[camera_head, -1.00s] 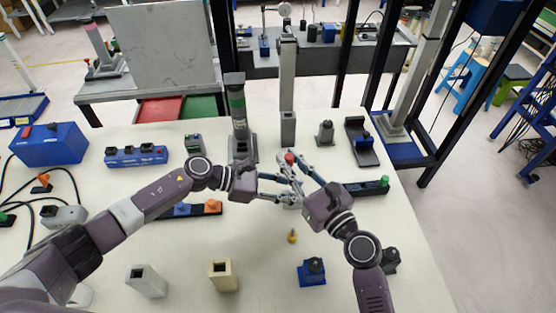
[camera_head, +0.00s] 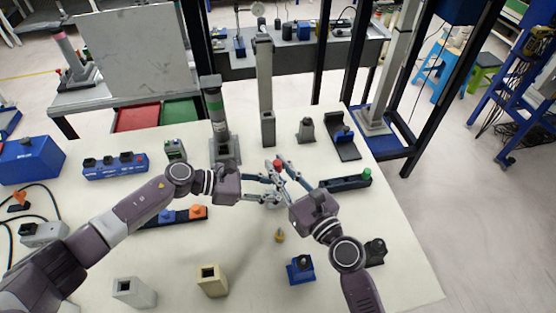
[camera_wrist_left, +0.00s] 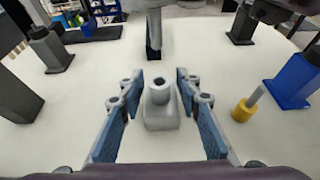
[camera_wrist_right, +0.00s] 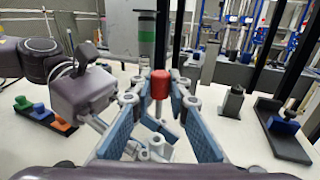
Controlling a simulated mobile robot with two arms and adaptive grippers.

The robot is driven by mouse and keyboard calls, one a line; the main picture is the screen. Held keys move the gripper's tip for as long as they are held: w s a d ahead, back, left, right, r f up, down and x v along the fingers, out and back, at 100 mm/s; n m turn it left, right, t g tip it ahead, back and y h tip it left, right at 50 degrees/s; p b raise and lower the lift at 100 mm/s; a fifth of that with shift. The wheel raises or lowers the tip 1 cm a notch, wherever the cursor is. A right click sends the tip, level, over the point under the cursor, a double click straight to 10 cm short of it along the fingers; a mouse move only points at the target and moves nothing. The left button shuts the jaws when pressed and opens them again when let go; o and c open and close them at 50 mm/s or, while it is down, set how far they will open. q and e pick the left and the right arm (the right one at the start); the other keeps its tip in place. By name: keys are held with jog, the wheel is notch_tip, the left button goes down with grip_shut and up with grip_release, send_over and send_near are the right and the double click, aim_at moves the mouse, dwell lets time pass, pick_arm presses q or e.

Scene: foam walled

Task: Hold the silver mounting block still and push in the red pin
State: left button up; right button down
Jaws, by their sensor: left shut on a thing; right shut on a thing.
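The silver mounting block (camera_wrist_left: 160,112) stands upright on the table in the left wrist view, with an open dark hole in its top. My left gripper (camera_wrist_left: 160,84) is shut on it, one finger on each side. In the head view the left gripper (camera_head: 270,196) reaches in from the left, and its fingers largely hide the block. The red pin (camera_head: 278,164) is upright in my right gripper (camera_head: 280,171), above the left fingers. In the right wrist view the red pin (camera_wrist_right: 160,84) sits between the right fingertips (camera_wrist_right: 161,90). The pin's lower end is hard to make out.
A small yellow piece (camera_head: 280,236) and a blue block (camera_head: 301,269) stand nearer. A dark bar with a green peg (camera_head: 346,183) lies right of the grippers. A tall grey post (camera_head: 266,95) and a green-banded column (camera_head: 217,120) stand behind.

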aim_at(279, 163)
jog(key=shift+a+f, duration=0.15)
jog(key=shift+f, duration=1.4)
jog(key=shift+f, duration=2)
jog(key=c, duration=1.8)
grip_release()
jog(key=shift+o, duration=0.2)
jog(key=shift+w+r, duration=0.1)
jog(key=shift+r, duration=2.05)
jog(key=shift+d+r, duration=0.2)
jog(key=shift+r, duration=2.7)
